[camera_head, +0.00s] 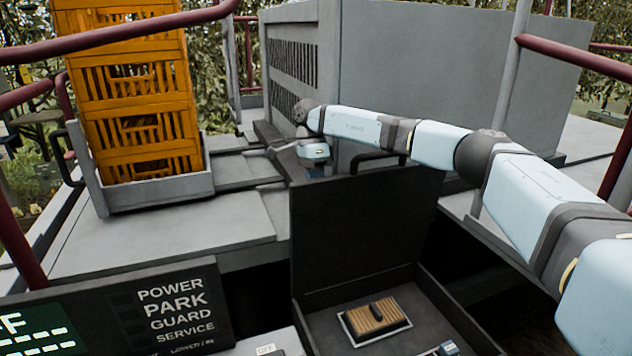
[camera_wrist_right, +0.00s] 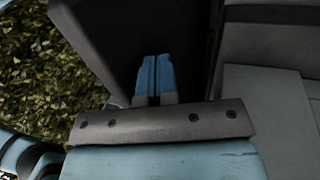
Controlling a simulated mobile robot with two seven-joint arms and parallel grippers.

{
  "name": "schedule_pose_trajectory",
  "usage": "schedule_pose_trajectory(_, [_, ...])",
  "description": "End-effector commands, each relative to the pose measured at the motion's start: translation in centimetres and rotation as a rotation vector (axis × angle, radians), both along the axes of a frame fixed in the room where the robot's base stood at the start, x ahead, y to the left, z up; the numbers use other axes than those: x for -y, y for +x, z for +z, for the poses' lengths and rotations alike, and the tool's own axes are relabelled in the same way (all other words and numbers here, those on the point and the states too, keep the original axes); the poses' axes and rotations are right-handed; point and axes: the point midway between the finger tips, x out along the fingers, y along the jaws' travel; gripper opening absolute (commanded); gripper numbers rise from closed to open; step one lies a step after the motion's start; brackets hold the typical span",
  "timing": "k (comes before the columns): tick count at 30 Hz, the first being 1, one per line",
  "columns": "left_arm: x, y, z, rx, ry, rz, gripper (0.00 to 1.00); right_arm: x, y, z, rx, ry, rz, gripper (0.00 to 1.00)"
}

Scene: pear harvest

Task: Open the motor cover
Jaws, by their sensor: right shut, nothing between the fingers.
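A dark lid (camera_head: 362,228), which looks like the motor cover, stands upright at the back of an open dark box (camera_head: 445,310). A black bar handle (camera_head: 375,158) shows at its top edge. My right arm reaches in from the right, above and behind the lid. My right gripper (camera_head: 317,171) is just beyond the lid's upper left corner, partly hidden by it. In the right wrist view its blue fingers (camera_wrist_right: 152,78) are together and empty, in front of a dark surface. I cannot tell whether they touch the lid. My left gripper is not in view.
Inside the box lies a brown ribbed block (camera_head: 376,317). A large grey housing (camera_head: 425,65) with a slotted side stands behind. Orange crates (camera_head: 135,90) stand at left in a grey holder (camera_head: 155,192). Dark red rails (camera_head: 110,38) cross the left. A control panel (camera_head: 175,312) is at front left.

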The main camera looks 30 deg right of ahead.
Motion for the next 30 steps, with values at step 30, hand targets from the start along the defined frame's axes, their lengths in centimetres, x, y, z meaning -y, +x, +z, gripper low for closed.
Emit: schedule_pose_trajectory(30, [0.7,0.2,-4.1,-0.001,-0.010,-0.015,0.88,-2.5,-10.5,-1.7,0.274,-0.065,0.000,0.00])
